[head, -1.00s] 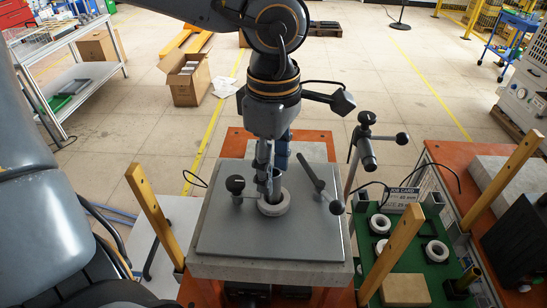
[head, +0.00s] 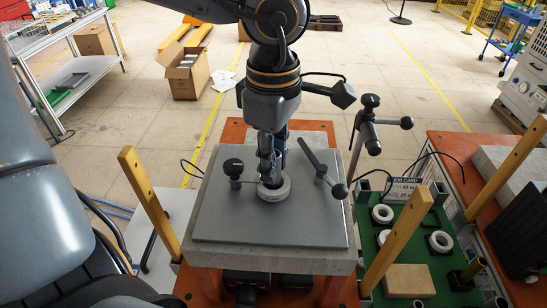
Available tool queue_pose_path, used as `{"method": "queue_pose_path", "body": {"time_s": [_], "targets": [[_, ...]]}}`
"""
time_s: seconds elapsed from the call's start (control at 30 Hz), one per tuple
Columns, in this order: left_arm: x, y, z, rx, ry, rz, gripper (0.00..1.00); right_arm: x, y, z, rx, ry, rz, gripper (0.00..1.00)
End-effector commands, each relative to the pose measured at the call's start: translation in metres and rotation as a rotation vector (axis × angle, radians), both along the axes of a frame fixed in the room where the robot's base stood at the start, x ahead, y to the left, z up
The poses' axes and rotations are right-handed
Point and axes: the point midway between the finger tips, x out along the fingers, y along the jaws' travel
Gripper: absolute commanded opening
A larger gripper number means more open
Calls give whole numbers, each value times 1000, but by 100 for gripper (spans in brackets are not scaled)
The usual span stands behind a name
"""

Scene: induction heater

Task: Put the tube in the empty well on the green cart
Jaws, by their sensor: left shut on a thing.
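My left gripper (head: 271,168) points straight down over the grey plate (head: 230,225). It is shut on a dark, narrow thing that seems to be the tube; its fingers hide most of it. Its fingertips are at the opening of a pale ring (head: 275,190) lying on the plate. I cannot tell how deep the tube sits in the ring. I cannot make out which well is empty. My right gripper is not in view.
A black-knobbed post (head: 233,170) and a lever (head: 322,168) flank the ring. A stand with a knobbed arm (head: 372,125) rises behind the cart. Wooden uprights (head: 398,240) edge the cart and plate. A tan block (head: 409,280) lies on the cart.

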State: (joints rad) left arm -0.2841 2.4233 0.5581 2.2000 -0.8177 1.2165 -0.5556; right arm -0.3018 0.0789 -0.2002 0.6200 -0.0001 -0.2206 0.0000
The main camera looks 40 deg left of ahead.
Motion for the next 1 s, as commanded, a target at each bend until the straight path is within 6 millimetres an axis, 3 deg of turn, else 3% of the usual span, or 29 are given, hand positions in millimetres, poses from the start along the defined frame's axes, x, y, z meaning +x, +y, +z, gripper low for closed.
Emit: {"method": "queue_pose_path", "body": {"time_s": [1.0], "targets": [[0,0,52,0,-2,0,0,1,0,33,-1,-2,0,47]]}}
